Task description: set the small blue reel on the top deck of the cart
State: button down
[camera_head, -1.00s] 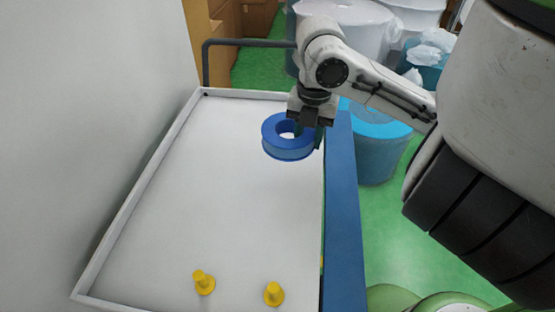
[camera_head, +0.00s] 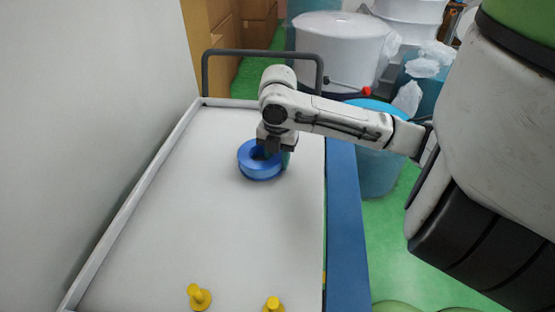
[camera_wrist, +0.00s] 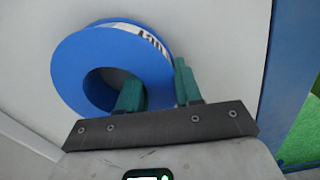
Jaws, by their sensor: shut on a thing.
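The small blue reel (camera_head: 261,166) is low over the white top deck (camera_head: 190,220) of the cart, toward its far end. I cannot tell whether it touches the deck. My gripper (camera_head: 272,156) is shut on the reel's right side. In the wrist view the gripper (camera_wrist: 158,88) has one green finger in the reel's centre hole and the other outside its rim. The blue reel (camera_wrist: 85,60) there shows a printed label on its edge.
Two yellow pegs (camera_head: 199,297) stand at the near end of the deck. A grey handle (camera_head: 262,54) rises at the far end. A low rim edges the left side, beside a pale wall (camera_head: 90,120). The deck's middle is clear.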

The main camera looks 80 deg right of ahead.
jog(key=shift+f, duration=0.1)
jog(key=shift+f, duration=0.15)
jog(key=c, duration=0.8)
grip_release()
jog(key=shift+o, duration=0.2)
notch_tip(320, 180, up, 12)
jog(key=p, duration=0.1)
jog(key=shift+r+p, duration=0.2)
jog(key=shift+p, duration=0.2)
jog(key=shift+s, duration=0.1)
